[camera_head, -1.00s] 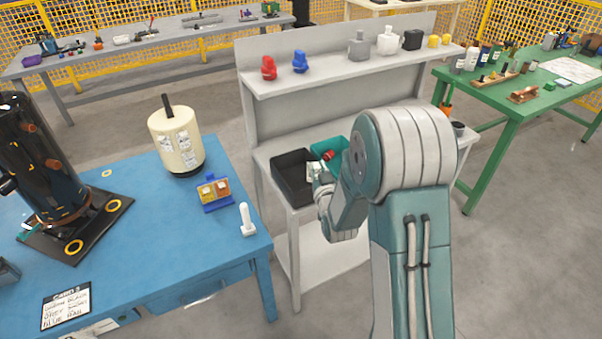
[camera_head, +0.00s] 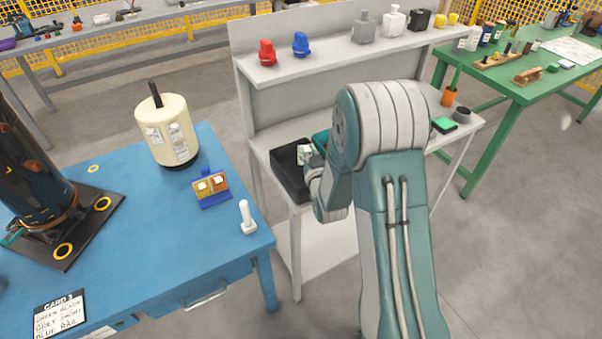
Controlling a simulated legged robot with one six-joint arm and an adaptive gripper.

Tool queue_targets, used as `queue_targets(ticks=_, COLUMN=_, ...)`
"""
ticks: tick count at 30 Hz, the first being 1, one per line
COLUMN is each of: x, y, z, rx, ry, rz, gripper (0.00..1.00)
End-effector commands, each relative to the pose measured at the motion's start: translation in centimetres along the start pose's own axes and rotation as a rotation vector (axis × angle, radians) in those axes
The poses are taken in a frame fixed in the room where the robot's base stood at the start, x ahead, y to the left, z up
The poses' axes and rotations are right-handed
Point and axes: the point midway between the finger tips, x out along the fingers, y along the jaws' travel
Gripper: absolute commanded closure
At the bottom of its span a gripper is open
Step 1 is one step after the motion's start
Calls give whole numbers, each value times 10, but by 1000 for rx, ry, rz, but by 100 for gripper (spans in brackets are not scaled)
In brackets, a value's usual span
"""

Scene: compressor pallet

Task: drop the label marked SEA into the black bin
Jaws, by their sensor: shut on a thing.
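The black bin (camera_head: 284,180) stands on the grey bench's lower top, left of my arm. My gripper (camera_head: 305,156) is above the bin's right side, its fingers small and partly hidden by my own wrist. It is shut on a small whitish piece (camera_head: 303,149), which looks like the label; no marking on it can be read. I cannot tell how high it is above the bin. Other white labels are on the cream tank (camera_head: 165,118) on the blue table.
Red (camera_head: 267,52) and blue (camera_head: 301,44) pieces stand on the shelf above. A blue stand (camera_head: 213,199) and a white peg (camera_head: 247,217) are on the blue table (camera_head: 150,245).

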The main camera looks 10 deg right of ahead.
Motion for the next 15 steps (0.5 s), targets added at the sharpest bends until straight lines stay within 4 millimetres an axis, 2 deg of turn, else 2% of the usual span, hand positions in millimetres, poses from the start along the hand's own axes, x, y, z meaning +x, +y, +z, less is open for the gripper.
queue_targets(ticks=6, x=0, y=2, z=23, rx=1, ry=-2, rz=1, gripper=100)
queue_targets(ticks=15, x=0, y=0, z=29, rx=0, ry=1, rz=1, gripper=100)
